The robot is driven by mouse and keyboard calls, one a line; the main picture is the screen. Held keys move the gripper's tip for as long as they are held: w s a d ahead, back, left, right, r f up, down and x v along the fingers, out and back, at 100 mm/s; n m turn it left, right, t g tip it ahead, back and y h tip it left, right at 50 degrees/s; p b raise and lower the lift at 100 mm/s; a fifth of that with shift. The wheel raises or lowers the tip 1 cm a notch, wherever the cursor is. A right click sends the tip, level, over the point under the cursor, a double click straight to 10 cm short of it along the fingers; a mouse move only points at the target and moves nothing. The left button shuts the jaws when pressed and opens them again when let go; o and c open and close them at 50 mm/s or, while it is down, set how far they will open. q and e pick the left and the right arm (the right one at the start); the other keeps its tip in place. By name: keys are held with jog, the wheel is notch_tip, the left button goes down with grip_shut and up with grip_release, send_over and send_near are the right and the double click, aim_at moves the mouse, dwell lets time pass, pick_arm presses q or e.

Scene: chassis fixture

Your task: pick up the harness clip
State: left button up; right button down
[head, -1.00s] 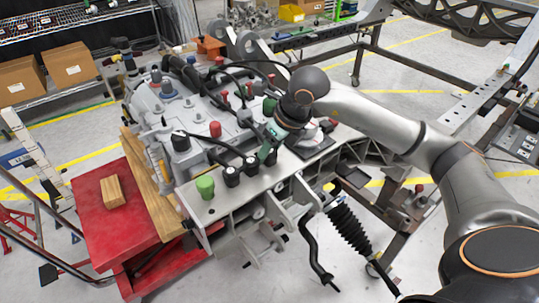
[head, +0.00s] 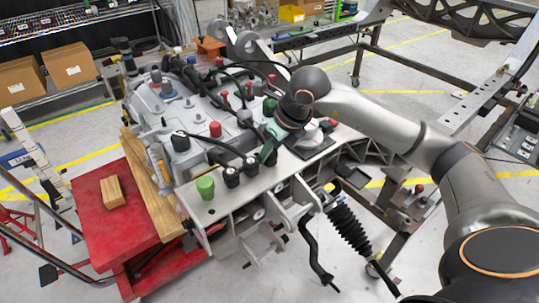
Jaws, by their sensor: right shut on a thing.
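My right arm reaches in from the right over the grey chassis fixture (head: 225,200). My right gripper (head: 266,152) points down at the fixture's front deck, beside the black knobs. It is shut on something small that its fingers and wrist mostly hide. I take this to be the harness clip, but cannot make out its shape. Black hoses run over the fixture just behind the gripper. My left gripper is not in view.
A green knob (head: 205,187) and black knobs (head: 231,176) stand on the deck left of the gripper. A red table (head: 90,215) with a wooden block (head: 114,192) is at the left. A black ribbed boot (head: 348,228) hangs at the front right.

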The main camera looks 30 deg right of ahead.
jog(key=shift+r, duration=0.55)
notch_tip(320, 180, up, 3)
jog(key=shift+s+f, duration=0.1)
jog(key=shift+f, duration=0.1)
jog(key=s+r, duration=0.9)
jog(key=s, duration=0.4)
jog(key=shift+s+d+r+b, duration=0.15)
jog(key=shift+s+d+b, duration=0.25)
